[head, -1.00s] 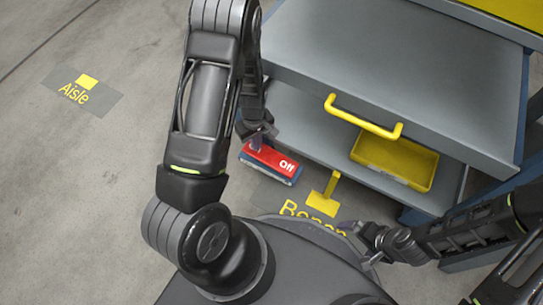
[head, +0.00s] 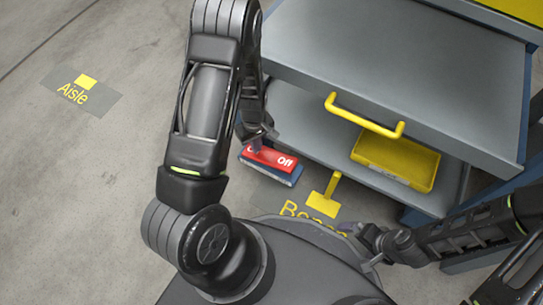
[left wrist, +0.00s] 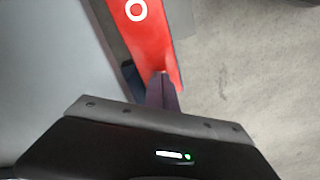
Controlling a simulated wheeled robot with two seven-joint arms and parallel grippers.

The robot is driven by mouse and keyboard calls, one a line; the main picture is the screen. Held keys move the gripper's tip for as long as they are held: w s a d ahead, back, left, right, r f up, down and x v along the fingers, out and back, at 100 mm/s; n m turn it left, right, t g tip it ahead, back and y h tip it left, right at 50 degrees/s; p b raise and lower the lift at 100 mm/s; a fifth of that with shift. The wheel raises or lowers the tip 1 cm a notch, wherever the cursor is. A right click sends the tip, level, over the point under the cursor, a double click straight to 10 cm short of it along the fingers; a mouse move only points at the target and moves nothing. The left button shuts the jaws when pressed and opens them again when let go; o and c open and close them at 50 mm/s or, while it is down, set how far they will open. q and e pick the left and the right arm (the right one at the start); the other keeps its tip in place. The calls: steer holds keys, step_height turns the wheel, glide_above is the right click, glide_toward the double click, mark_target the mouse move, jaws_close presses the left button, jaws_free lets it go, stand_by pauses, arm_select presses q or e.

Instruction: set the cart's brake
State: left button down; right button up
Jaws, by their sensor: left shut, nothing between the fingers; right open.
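The cart (head: 395,75) is grey with blue posts and stands at the right in the head view. Its red brake pedal (head: 284,161), marked "Off" at the right end, sits low at the cart's left corner. A letter shows at its left end, partly hidden. The pedal also shows in the left wrist view (left wrist: 152,40). My left gripper (head: 256,146) is shut and empty, its fingertips at the pedal's left part. In the left wrist view the fingers (left wrist: 163,92) overlap the red face and appear to touch it. My right gripper (head: 368,243) is open, away from the pedal.
A yellow drawer handle (head: 362,118) juts out above the lower shelf. A yellow tray (head: 395,163) lies on that shelf. Floor labels read "Aisle" (head: 85,92) and a partly hidden word. The floor at left is clear.

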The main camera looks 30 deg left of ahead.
arm_select(q)
steer(key=shift+r, duration=0.15)
step_height(320, 180, up, 5)
steer(key=p, duration=0.4)
steer(key=shift+f, duration=0.2)
step_height(320, 180, up, 2)
steer(key=shift+r+p, duration=0.1)
steer(key=shift+p, duration=1.05)
